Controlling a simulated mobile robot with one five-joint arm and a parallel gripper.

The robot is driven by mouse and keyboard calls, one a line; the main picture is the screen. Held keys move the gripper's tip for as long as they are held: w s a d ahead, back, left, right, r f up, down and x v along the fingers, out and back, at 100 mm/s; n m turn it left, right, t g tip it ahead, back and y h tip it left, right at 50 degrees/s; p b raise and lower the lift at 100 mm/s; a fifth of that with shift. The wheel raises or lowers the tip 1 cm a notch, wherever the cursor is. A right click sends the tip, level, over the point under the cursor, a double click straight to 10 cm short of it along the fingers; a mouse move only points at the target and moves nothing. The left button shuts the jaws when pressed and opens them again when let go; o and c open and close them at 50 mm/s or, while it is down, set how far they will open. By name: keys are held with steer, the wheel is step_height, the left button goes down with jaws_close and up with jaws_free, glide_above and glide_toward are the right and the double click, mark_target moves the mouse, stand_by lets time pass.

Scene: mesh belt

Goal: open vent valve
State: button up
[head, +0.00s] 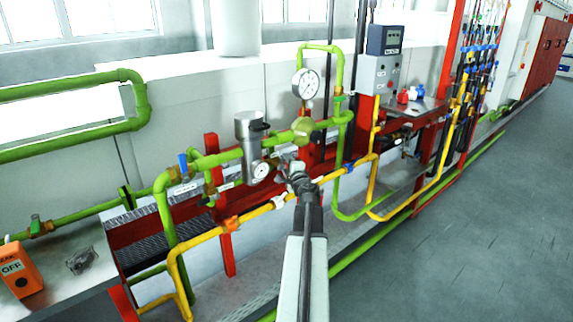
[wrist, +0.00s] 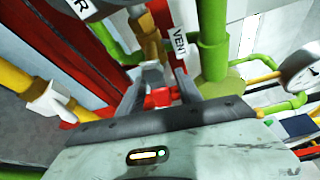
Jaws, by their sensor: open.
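A white label reading VENT (wrist: 180,42) shows in the wrist view, beside a brass-coloured valve body (wrist: 151,46). A small red part (wrist: 160,97), with a grey piece just above it, shows between the dark fingers of my gripper (wrist: 162,78). The fingers stand apart, one on each side; I cannot tell whether either touches it. In the head view my gripper (head: 294,172) is at the pipework, just right of the silver cylinder and below the round gauge. It hides the vent valve there.
Close by are the silver cylinder (head: 249,140), the gauge (head: 305,84) and green pipes. Open grey floor (head: 470,240) lies to the right.

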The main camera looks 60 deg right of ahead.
steer(key=shift+w+d, duration=0.4)
steer(key=shift+w, duration=0.05)
steer(key=shift+c, duration=0.3)
jaws_close()
steer(key=shift+r+n+h+b, duration=0.3)
steer(key=shift+r+n+b, duration=0.1)
steer(key=shift+n, duration=0.4)
steer(key=shift+o, duration=0.3)
jaws_free()
